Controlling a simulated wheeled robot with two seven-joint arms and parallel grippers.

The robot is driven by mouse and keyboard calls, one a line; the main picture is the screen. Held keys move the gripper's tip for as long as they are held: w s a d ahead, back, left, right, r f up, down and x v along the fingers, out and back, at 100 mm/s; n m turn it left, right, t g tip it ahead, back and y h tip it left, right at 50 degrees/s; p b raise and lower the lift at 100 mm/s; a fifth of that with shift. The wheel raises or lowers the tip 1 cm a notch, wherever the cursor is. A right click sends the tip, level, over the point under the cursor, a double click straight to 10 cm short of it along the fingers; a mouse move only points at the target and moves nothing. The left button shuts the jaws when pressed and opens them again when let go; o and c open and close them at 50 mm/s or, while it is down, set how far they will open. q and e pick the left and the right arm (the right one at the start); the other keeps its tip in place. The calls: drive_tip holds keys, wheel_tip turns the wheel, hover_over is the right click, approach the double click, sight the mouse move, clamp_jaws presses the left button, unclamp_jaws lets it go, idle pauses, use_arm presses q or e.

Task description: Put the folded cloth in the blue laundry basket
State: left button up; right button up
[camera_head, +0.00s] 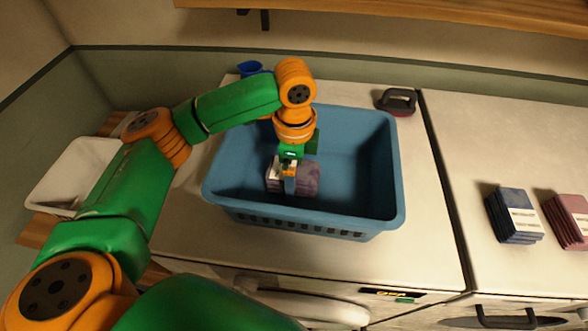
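The blue laundry basket (375,225) stands upright on the white machine top in the middle of the view. My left gripper (289,184) reaches down inside the basket. The folded cloth (309,178), mauve and grey, is inside the basket at the gripper's fingers. One finger lies in front of the cloth; the other is hidden, so I cannot tell whether they grip it. Whether the cloth rests on the basket floor is also unclear. My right gripper is out of view.
A dark-handled iron or brush (397,102) lies behind the basket. A small blue bowl (249,68) is at the back. Dark blue (513,215) and pink (568,220) folded stacks lie at right. A white tub (72,175) sits at left. A wooden shelf (420,15) hangs above.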

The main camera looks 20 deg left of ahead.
use_arm(q)
drive_tip(key=shift+a, duration=0.2)
drive_tip(key=shift+r, duration=0.2)
wheel_tip(320, 180, up, 12)
drive_tip(key=shift+f, duration=0.1)
idle(0.3)
